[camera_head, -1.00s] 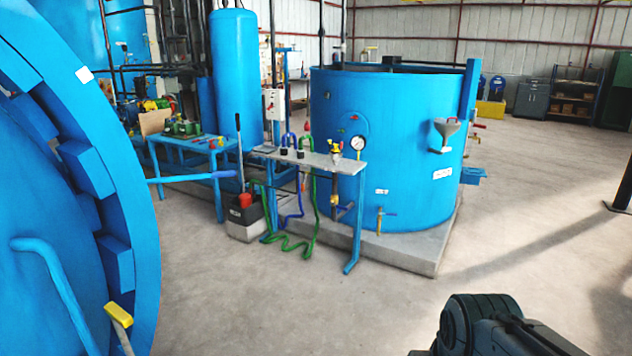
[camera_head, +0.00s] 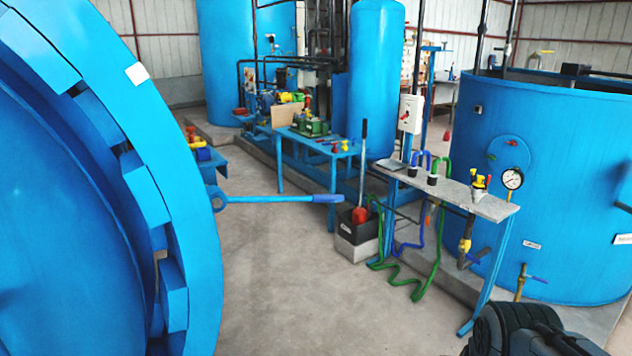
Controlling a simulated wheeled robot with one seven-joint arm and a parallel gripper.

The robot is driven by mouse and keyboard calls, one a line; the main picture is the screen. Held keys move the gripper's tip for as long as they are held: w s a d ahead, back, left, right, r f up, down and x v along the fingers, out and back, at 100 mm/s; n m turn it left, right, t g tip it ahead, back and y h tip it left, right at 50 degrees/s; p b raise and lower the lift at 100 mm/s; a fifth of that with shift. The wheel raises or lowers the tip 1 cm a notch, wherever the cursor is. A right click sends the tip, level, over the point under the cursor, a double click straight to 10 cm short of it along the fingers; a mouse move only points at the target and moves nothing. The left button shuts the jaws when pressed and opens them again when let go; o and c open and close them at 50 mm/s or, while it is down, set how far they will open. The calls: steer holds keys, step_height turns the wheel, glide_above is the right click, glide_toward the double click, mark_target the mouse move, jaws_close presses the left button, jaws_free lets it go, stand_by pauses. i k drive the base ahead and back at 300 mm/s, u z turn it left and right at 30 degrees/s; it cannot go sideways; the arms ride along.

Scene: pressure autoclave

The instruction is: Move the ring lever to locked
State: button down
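The ring lever (camera_head: 270,199) is a long blue bar that sticks out to the right from the edge of the big blue autoclave ring (camera_head: 196,190) on the left. It lies nearly level, with an eyelet at its left end and a darker blue grip (camera_head: 327,198) at its right end. Blue blocks line the inner side of the ring. A dark part of my arm shows at the bottom right. My gripper is not in view, and nothing touches the lever.
A narrow bench (camera_head: 455,192) with a pressure gauge (camera_head: 512,179) stands right of the lever, before a large blue tank (camera_head: 545,150). A grey-black box (camera_head: 357,238) and green hoses (camera_head: 402,285) are on the floor below. The floor (camera_head: 300,300) in front is clear.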

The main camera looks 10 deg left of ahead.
mark_target(213, 192)
steer(key=u, duration=0.5)
steer(key=i, duration=2.65)
steer(key=z, duration=0.25)
